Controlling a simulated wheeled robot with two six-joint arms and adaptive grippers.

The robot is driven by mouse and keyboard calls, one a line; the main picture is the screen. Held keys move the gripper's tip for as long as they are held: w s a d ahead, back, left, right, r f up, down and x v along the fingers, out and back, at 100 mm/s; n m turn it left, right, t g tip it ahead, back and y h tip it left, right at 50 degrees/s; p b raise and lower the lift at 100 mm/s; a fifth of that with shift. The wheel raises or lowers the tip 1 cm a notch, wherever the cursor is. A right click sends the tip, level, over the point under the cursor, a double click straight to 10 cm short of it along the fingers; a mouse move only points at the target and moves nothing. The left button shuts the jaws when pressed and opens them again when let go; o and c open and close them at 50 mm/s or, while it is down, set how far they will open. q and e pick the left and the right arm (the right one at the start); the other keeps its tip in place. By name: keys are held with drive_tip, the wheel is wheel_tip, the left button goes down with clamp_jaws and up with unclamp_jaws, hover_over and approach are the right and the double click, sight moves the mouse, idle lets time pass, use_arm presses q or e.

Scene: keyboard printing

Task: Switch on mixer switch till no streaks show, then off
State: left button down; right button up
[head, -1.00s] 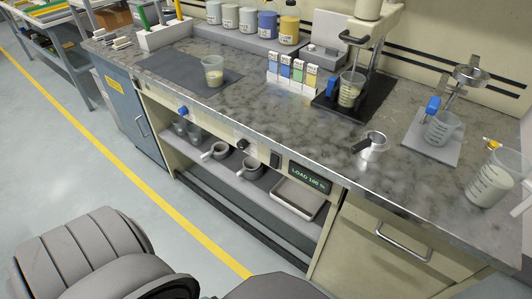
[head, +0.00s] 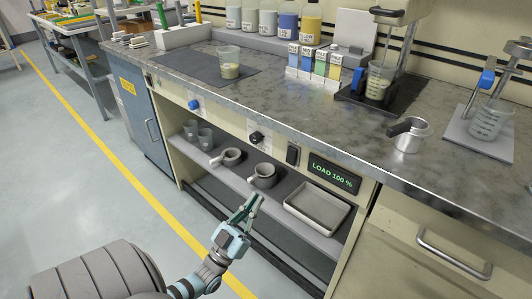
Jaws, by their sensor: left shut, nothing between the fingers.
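The front panel carries a black rocker switch (head: 292,154), a black knob (head: 257,137) and a blue knob (head: 194,105); I cannot read which is the mixer switch. A display (head: 333,176) beside the rocker reads LOAD 100 %. The mixer (head: 392,18) stands on the bench, with a beaker (head: 377,86) of pale yellowish contents on its black base. Streaks are too small to make out. My left gripper (head: 251,202) is shut and empty, in front of the lower shelf, below the panel and apart from the switches. My right gripper is not in view.
A grey tray (head: 318,207) and small pots (head: 263,176) sit on the shelf behind the gripper. A metal cup (head: 409,134) stands near the bench edge. Another beaker (head: 228,63) stands on a dark mat. The floor in front is clear.

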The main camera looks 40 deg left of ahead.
use_arm(q)
approach(294, 153)
wheel_tip(294, 153, up, 4)
drive_tip(key=w+b, duration=0.1)
drive_tip(key=w, duration=0.1)
drive_tip(key=w+f+b, duration=0.1)
drive_tip(key=shift+w+f, duration=0.25)
drive_tip(key=shift+w, duration=0.15)
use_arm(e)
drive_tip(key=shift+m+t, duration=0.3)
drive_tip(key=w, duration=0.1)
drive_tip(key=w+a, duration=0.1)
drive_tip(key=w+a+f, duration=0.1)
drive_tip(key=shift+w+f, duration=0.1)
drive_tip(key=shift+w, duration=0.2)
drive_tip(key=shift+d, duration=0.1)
